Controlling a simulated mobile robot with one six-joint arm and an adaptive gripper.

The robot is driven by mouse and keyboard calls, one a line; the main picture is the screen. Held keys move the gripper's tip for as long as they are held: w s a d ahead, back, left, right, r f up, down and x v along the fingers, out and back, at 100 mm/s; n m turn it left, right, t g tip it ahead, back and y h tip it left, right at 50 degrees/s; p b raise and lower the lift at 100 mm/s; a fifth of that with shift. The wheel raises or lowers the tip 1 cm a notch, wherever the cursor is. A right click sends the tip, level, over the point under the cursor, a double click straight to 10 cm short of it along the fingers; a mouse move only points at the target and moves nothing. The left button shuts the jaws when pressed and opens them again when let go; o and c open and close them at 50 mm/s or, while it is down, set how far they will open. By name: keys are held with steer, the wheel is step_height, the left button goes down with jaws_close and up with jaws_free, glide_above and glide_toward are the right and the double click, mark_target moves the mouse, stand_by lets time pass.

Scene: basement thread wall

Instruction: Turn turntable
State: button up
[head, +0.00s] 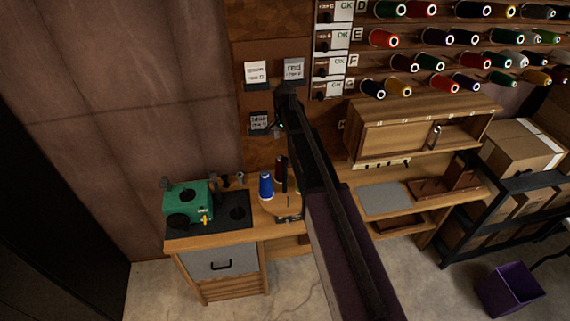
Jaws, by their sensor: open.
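The turntable looks like a round light-wood disc (281,206) on the wooden bench, left of my arm. A blue thread spool (266,186) stands upright on its left part. A dark red spool (280,168) stands farther back on it, partly hidden by a thin dark upright shape. My arm covers the right side of the disc. My gripper (278,128) is small and dark at the far end of my arm, in front of the wall panel and above the disc in the picture. It is open, and I see nothing in it.
A green machine (188,203) stands on a black mat left of the turntable. Labelled cards (256,73) hang on the panel behind my gripper. Spool racks (440,60), a wooden shelf unit (415,135), cardboard boxes (520,147) and a purple bin (508,290) are to the right.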

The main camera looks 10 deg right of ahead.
mark_target(284, 159)
steer(key=shift+f+b, duration=5.45)
steer(key=shift+f, duration=0.35)
